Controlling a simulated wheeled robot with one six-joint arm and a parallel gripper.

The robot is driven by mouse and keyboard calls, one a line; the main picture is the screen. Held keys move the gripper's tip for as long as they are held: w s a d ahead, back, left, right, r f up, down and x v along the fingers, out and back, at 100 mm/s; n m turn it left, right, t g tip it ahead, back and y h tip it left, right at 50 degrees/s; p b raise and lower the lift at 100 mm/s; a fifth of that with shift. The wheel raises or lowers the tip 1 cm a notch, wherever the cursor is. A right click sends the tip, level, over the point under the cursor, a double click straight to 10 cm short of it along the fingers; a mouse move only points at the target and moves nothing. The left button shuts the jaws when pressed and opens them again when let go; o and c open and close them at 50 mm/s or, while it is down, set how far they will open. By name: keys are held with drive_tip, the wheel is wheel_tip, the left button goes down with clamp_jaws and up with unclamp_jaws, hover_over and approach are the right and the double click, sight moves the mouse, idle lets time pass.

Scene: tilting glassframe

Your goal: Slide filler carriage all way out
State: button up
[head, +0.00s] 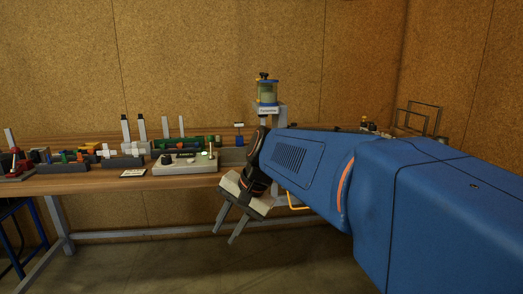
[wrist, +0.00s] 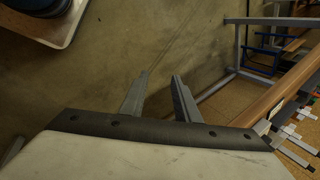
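A clear cylinder with blue rims and a greenish filling (head: 267,92), likely the filler, stands on a grey post (head: 282,112) behind the workbench's right part. A small white label sits below it, too small to read surely. Which part is the carriage I cannot tell, as my blue arm hides much of that area. A thin orange-yellow bar (head: 293,201) shows just below my arm. My gripper (head: 228,229) hangs in front of the bench, pointing down, its two grey fingers apart and empty. In the wrist view my gripper (wrist: 160,76) has bare floor between its fingertips.
The wooden workbench (head: 140,183) carries a grey control box (head: 185,165) and several small fixtures at the left. A wire rack (head: 418,118) stands at the far right. In the wrist view the bench edge (wrist: 278,98) runs along the right. Floor in front of the bench is clear.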

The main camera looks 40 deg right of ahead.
drive_tip(key=w+d+r+m+t+y, duration=0.1)
drive_tip(key=w+d+r+m+t, duration=0.2)
drive_tip(key=d+m, duration=0.4)
drive_tip(key=w+d+r+m+t, duration=0.1)
drive_tip(key=w+d+r+m, duration=0.35)
drive_tip(key=d, duration=0.55)
drive_tip(key=s+d+r+m+t, duration=0.2)
drive_tip(key=d+r+m, duration=0.1)
drive_tip(key=d, duration=0.3)
drive_tip(key=s+d+r+m+t+h, duration=0.1)
drive_tip(key=d+r+m, duration=0.15)
drive_tip(key=d, duration=0.45)
drive_tip(key=s+d+r+m+t, duration=0.2)
drive_tip(key=d+r+m, duration=0.15)
drive_tip(key=d, duration=0.25)
drive_tip(key=shift+m, duration=0.25)
drive_tip(key=x, duration=0.6)
drive_tip(key=f+x, duration=0.1)
drive_tip(key=x, duration=1)
drive_tip(key=shift+w+d+f, duration=0.1)
drive_tip(key=shift+d+f, duration=0.2)
drive_tip(key=shift+f, duration=0.05)
clamp_jaws()
drive_tip(key=shift+a, duration=0.1)
